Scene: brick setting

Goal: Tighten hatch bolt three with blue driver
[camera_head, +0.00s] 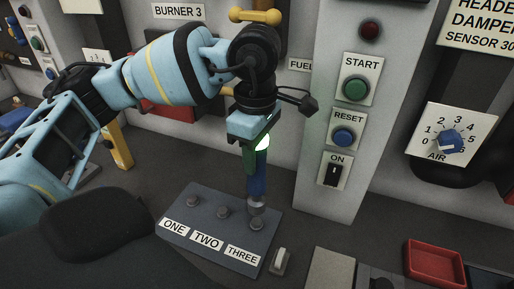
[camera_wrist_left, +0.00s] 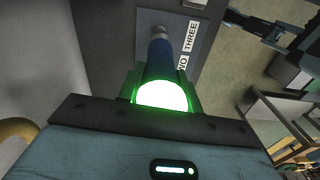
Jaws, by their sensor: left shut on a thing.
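My left gripper (camera_head: 256,150) is shut on the blue driver (camera_head: 257,182) and holds it upright. The driver's grey lower end sits at bolt three (camera_head: 257,223) on the dark hatch plate (camera_head: 188,221); whether it is fully seated on the head I cannot tell. Bolt one (camera_head: 193,199) and bolt two (camera_head: 223,212) stand uncovered above their labels. In the left wrist view the blue driver (camera_wrist_left: 159,54) points away from the gripper (camera_wrist_left: 163,85) toward the plate, with a bright green-white glow at its near end.
A panel with START, RESET and ON controls (camera_head: 340,130) stands close behind the driver. A small light-coloured switch (camera_head: 280,261) is right of the plate. A red tray (camera_head: 435,262) lies farther right. A yellow handle (camera_head: 120,147) stands left under my arm.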

